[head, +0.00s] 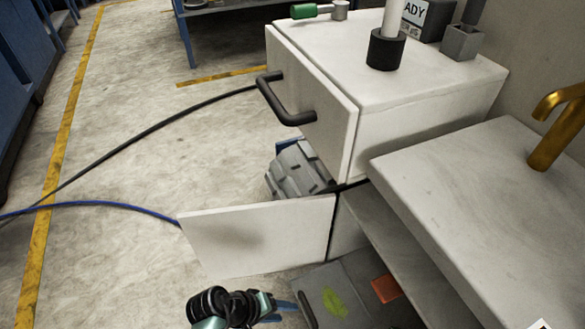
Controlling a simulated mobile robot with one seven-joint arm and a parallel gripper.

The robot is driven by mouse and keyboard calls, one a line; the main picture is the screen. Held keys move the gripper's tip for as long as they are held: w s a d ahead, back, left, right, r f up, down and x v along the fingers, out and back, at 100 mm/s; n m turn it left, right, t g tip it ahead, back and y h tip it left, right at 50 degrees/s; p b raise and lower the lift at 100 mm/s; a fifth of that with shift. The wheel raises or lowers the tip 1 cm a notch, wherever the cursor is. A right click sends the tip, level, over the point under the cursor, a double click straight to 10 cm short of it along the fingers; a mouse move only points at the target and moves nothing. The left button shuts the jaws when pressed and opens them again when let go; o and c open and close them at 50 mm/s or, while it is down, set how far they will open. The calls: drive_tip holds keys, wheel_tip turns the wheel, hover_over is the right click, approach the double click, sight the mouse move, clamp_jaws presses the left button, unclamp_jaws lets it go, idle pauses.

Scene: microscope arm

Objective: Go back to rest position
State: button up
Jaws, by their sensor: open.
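My gripper (284,306) is at the bottom edge, at the end of my teal and black arm. It is small and partly cut off by the frame. It is open, and I see nothing held in it. It is in front of the low white panel (262,238) of the cabinet, near a grey surface with a dark handle (307,310). I cannot tell whether it touches either.
A white cabinet (420,95) has a black-handled front (318,95) and a grey ribbed object (298,170) below it. A pale counter (470,200) with a brass tap (556,125) is at right. Cables cross the floor at left. The floor (120,150) is otherwise largely clear.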

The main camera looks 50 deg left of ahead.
drive_tip(key=shift+v, duration=0.75)
drive_tip(key=shift+r+p, duration=0.1)
drive_tip(key=shift+p, duration=0.2)
